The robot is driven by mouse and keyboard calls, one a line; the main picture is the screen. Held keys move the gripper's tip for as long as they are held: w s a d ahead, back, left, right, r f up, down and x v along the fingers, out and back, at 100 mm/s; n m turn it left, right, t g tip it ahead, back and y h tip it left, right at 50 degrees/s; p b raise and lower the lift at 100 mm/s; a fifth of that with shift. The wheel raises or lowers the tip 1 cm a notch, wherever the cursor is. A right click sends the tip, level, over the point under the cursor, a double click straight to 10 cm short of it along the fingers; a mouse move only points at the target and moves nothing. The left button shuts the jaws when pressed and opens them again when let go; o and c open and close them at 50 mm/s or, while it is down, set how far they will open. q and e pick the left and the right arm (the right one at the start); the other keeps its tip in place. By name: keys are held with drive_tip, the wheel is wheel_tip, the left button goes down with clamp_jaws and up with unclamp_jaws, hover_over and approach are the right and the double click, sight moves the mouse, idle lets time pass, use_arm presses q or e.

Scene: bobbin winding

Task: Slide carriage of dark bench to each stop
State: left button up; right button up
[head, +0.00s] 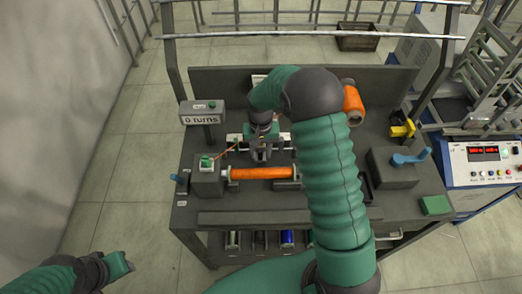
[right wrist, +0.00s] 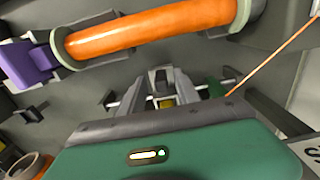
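The dark bench (head: 250,217) stands in the middle of the head view, with an orange bobbin (head: 262,173) lying across it. The small carriage (right wrist: 163,75) sits on a thin rod behind the bobbin; my right arm largely covers it in the head view. My right gripper (head: 262,153) reaches down at the carriage, and its fingers (right wrist: 166,92) flank a grey block there. Whether they press on it cannot be told. An orange thread (right wrist: 272,56) runs to the right in the wrist view. My left gripper (head: 122,266) is low at the left, away from the bench; its fingers are unclear.
A "0 TURNS" display (head: 202,112) stands at the bench's left. An orange spool (head: 352,103), a yellow part (head: 402,130) and a blue-handled box (head: 394,168) are at the right. A control panel (head: 484,165) is beside the bench. Floor at the left is clear.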

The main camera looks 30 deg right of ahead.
drive_tip(key=shift+a, duration=0.3)
drive_tip(key=c, duration=0.5)
drive_tip(key=shift+d, duration=0.25)
clamp_jaws()
drive_tip(key=shift+w+a+r, duration=0.1)
drive_tip(key=shift+w+a, duration=0.05)
